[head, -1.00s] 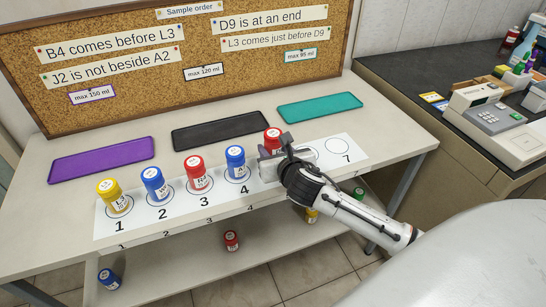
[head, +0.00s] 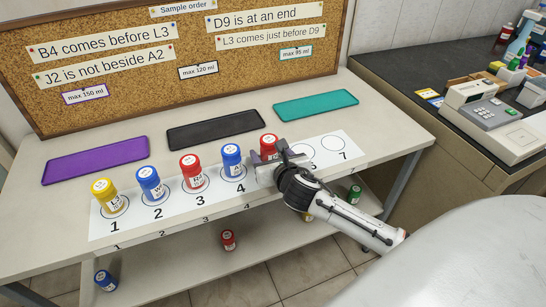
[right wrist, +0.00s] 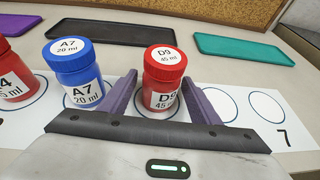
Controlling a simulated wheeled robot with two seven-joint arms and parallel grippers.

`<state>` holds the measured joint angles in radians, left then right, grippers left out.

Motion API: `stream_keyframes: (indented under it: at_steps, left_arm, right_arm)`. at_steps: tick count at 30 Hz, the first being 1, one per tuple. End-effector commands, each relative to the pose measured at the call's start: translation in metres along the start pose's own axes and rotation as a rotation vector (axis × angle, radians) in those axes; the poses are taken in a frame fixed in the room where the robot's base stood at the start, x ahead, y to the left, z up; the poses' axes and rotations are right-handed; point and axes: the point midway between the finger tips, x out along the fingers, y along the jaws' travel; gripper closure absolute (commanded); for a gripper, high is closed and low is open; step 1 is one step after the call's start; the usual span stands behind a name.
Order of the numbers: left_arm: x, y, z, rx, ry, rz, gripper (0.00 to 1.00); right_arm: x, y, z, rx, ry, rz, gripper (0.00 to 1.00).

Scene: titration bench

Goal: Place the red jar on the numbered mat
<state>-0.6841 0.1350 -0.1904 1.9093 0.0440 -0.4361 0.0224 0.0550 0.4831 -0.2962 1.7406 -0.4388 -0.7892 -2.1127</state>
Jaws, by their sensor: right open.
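The red jar labelled D9 (head: 269,144) stands upright at the fifth place of the white numbered mat (head: 285,176), right of the blue A7 jar (head: 232,160). It also shows in the right wrist view (right wrist: 164,75), between the two purple fingers. My right gripper (head: 270,157) is open around it, one finger on each side with small gaps visible in the right wrist view (right wrist: 163,98). The gripper hides the jar's lower part in the head view. My left gripper is not in view.
A yellow jar (head: 104,197), a blue jar (head: 150,185) and another red jar (head: 193,173) stand on places 1 to 3. The circles left of and at 7 (head: 333,143) are empty. Purple (head: 95,161), black (head: 215,130) and teal (head: 316,105) trays lie behind.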

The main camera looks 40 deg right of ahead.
Motion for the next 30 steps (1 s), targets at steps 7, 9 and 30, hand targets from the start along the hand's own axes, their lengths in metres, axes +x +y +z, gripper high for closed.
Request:
stream_keyframes:
  at_steps: [7,9,30]
  left_arm:
    - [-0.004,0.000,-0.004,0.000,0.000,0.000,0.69]
    - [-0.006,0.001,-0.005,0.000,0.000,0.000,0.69]
    - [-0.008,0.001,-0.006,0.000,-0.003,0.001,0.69]
  right_arm:
    - [-0.044,0.001,-0.001,-0.003,0.002,0.004,0.43]
    - [-0.060,0.000,-0.001,-0.002,0.002,0.003,0.43]
    - [-0.119,0.000,-0.001,0.000,0.001,0.001,0.43]
